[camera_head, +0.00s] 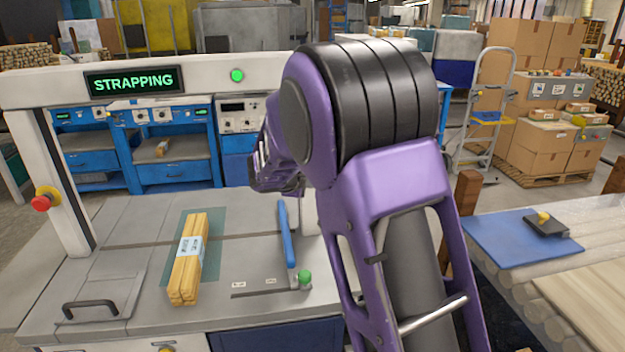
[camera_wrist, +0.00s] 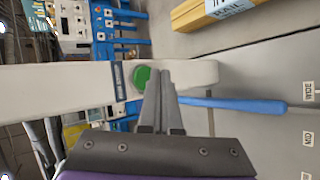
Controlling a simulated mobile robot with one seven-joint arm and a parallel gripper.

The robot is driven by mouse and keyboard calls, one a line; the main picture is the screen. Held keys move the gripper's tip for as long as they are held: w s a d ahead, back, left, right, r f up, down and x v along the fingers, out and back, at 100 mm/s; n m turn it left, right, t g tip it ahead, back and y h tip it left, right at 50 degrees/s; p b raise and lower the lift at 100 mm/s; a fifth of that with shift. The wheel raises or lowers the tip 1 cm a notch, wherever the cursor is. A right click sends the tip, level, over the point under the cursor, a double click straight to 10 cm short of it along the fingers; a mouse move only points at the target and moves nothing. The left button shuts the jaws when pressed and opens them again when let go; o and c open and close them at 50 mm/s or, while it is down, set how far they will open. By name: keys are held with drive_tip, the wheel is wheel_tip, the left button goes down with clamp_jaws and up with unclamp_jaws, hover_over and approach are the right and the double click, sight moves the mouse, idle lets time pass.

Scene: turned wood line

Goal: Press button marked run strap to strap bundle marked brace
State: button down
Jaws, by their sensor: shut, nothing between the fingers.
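The bundle of light wood strips (camera_head: 183,281) lies on the grey strapping table, with a pale label around its middle whose text I cannot read. Its end also shows at the top of the wrist view (camera_wrist: 190,14). A green round button (camera_wrist: 141,78) on a white machine part shows beside my fingertips in the wrist view; no marking on it is readable. My gripper (camera_wrist: 164,74) is shut and empty, its tips close to the button; I cannot tell whether they touch it. In the head view my arm hides the fingertips.
The white arch carries a STRAPPING sign (camera_head: 134,81), a green round light (camera_head: 237,76) and a red stop button (camera_head: 41,203). A blue lever (camera_head: 286,233) and a green knob (camera_head: 305,277) stand on the table. A blue mat (camera_head: 510,245) lies at right.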

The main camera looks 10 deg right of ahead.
drive_tip(key=s+b, duration=0.3)
drive_tip(key=s, duration=0.2)
idle(0.4)
idle(0.4)
